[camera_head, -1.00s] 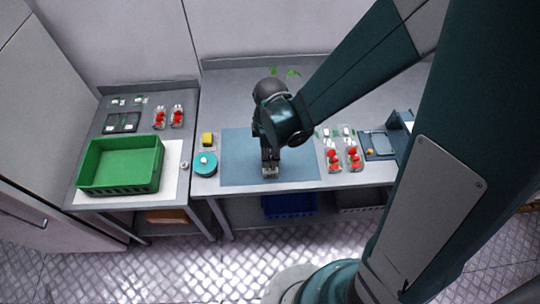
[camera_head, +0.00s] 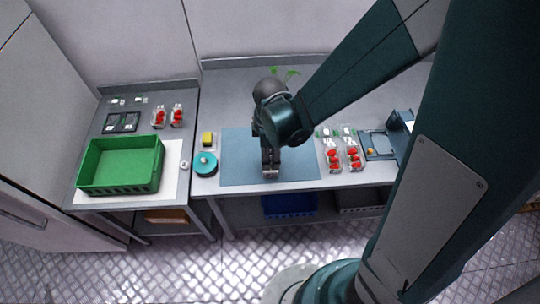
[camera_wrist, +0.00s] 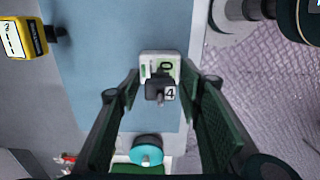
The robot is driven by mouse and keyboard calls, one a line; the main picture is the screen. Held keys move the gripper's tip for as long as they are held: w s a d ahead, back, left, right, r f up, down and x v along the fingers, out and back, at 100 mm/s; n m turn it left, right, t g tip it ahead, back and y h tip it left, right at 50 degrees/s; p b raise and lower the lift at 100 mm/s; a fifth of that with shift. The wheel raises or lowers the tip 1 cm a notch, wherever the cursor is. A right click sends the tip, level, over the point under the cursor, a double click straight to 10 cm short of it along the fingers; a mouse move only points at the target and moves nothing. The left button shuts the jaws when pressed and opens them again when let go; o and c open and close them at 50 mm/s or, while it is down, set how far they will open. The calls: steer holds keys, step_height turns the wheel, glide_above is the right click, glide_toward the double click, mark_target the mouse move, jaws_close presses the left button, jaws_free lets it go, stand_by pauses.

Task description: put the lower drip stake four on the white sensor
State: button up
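In the wrist view, the white sensor (camera_wrist: 160,57) sits on the blue mat, with a display reading what looks like 0. The dark drip stake four (camera_wrist: 158,88), with a pale tag marked 4, overlaps the sensor's lower edge. I cannot tell whether the stake touches the sensor. My gripper (camera_wrist: 158,77) has its two fingers spread on either side of the stake, with visible gaps to it. In the head view, my gripper (camera_head: 270,172) points down near the mat's front edge, and a pale piece shows at its tip. The arm hides part of the mat.
A teal disc (camera_head: 205,164) and yellow block (camera_head: 207,139) stand left of the blue mat (camera_head: 237,160). A green crate (camera_head: 121,188) stands further left; strawberry punnets (camera_head: 333,158) stand right.

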steer(key=shift+r, duration=0.15)
step_height(320, 180, up, 12)
steer(key=shift+p, duration=0.4)
stand_by(0.6)
stand_by(0.6)
steer(key=s+d+r+m+t, duration=0.3)
steer(key=d+r+m, duration=0.4)
steer(key=d+m, duration=0.2)
steer(key=s+d+r+m+t, duration=0.3)
steer(key=d+r+m+t, duration=0.1)
steer(key=d+r+m, duration=0.4)
steer(key=shift+s+d+m, duration=0.35)
steer(key=shift+d+m, duration=0.1)
steer(key=shift+m, duration=0.05)
